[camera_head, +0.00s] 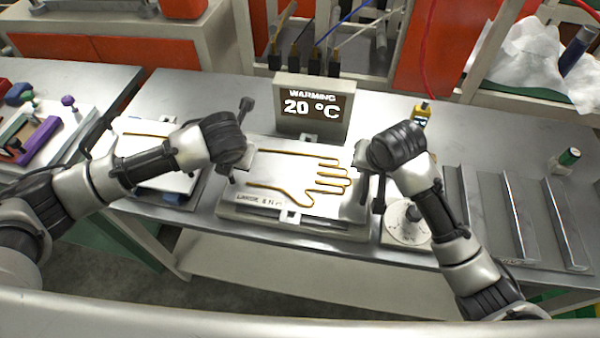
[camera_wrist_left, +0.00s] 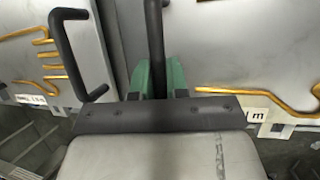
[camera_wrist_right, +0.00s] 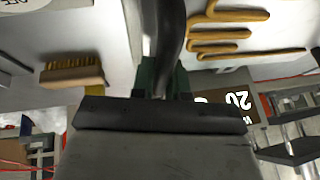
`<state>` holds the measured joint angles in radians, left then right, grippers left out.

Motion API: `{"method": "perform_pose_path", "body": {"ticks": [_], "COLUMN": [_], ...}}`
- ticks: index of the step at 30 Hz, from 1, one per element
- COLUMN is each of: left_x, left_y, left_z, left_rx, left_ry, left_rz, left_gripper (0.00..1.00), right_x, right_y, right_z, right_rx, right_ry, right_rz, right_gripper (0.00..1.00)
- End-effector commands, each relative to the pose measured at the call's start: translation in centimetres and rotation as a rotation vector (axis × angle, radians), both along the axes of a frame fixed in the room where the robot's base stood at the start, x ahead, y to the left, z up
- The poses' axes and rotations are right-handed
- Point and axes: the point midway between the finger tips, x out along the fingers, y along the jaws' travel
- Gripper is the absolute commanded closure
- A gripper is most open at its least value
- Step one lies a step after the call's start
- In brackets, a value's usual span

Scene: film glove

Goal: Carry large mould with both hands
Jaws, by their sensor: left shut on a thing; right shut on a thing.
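The large mould (camera_head: 300,188) is a flat silvery plate with a gold hand outline and a label at its front edge. It lies in front of the display reading "WARMING 20 °C" (camera_head: 313,103). My left gripper (camera_head: 236,165) is at the mould's left side, shut on its dark handle, which also shows in the left wrist view (camera_wrist_left: 155,45). My right gripper (camera_head: 370,180) is at its right side, shut on the other handle, seen in the right wrist view (camera_wrist_right: 168,40). Whether the mould touches the surface below is unclear.
A second mould (camera_head: 150,150) with a dark handle lies close on the left. A round white disc (camera_head: 405,232) sits just right of the large mould. Metal rails (camera_head: 520,218) and a small green-capped bottle (camera_head: 568,160) stand farther right. A brush (camera_wrist_right: 72,72) lies near the right gripper.

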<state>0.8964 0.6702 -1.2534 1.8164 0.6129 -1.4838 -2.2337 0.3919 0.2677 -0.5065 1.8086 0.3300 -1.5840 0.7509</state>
Motion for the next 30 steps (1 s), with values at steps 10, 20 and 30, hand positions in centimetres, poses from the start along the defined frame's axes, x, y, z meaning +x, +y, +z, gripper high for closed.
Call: {"method": "perform_pose_path", "body": {"ticks": [10,20,30], "left_x": [0.2,0.2,0.2], "left_y": [0.0,0.0,0.0], "left_z": [0.4,1.6,4.3], "left_rx": [-0.001,-0.001,-0.001], "left_ry": [-0.007,-0.006,-0.006], "left_rz": [0.001,0.001,0.001], "left_gripper": [1.00,1.00,1.00], "right_x": [0.1,0.1,0.1], "right_y": [0.0,0.0,0.0], "right_z": [0.4,1.6,4.3], "right_rx": [0.002,0.002,0.002], "right_ry": [-0.007,-0.006,-0.006], "right_rz": [-0.001,-0.001,0.000], "right_gripper": [1.00,1.00,1.00]}}
